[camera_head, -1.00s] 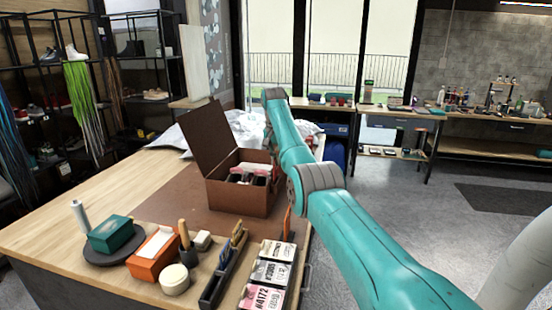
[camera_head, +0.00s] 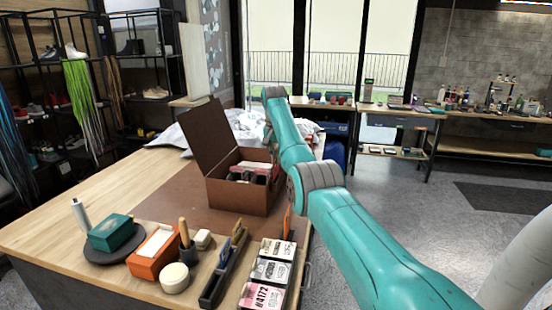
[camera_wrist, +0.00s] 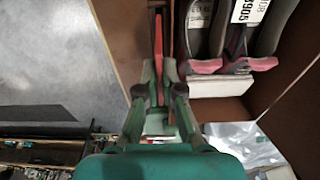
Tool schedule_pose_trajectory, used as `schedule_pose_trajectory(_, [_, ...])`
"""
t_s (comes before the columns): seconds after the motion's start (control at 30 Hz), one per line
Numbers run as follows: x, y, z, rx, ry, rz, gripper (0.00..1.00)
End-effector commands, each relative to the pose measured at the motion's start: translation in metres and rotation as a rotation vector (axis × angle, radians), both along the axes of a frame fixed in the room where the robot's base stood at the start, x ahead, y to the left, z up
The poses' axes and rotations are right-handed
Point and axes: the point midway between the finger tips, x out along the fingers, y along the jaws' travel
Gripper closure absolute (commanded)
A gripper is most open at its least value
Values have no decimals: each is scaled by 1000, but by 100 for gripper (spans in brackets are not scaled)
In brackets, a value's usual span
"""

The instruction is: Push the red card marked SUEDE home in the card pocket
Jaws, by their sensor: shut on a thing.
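The red card (camera_wrist: 158,38) stands on edge in the wrist view, seen as a thin strip. My gripper (camera_wrist: 159,70) is shut on its near end. The card lies alongside the wall of the brown shoe box (camera_wrist: 211,112), between thin dark edges that look like the card pocket (camera_wrist: 150,25). How deep it sits is unclear, and its SUEDE marking cannot be read from this angle. The box also stands open on the table in the head view (camera_head: 235,196). There my arm reaches past its right side, and my fingertips cannot be made out.
Grey-and-pink sneakers (camera_wrist: 205,66) with tags lie in the box. Its raised lid (camera_head: 210,140) stands at the left. A dark tool holder (camera_head: 224,275) and number cards (camera_head: 262,297) are at the table's front. Open floor (camera_head: 400,195) lies right of the table.

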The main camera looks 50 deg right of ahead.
Motion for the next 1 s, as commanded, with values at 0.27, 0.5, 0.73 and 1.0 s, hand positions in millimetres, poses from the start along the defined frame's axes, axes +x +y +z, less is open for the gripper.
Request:
schedule_pose_trajectory(0.27, [0, 0, -1, 0, 0, 0, 100])
schedule_pose_trajectory(0.5, [0, 0, -6, 0, 0, 0, 100])
schedule_pose_trajectory(0.73, [0, 0, -10, 0, 0, 0, 100])
schedule_pose_trajectory(1.0, [0, 0, -16, 0, 0, 0, 100])
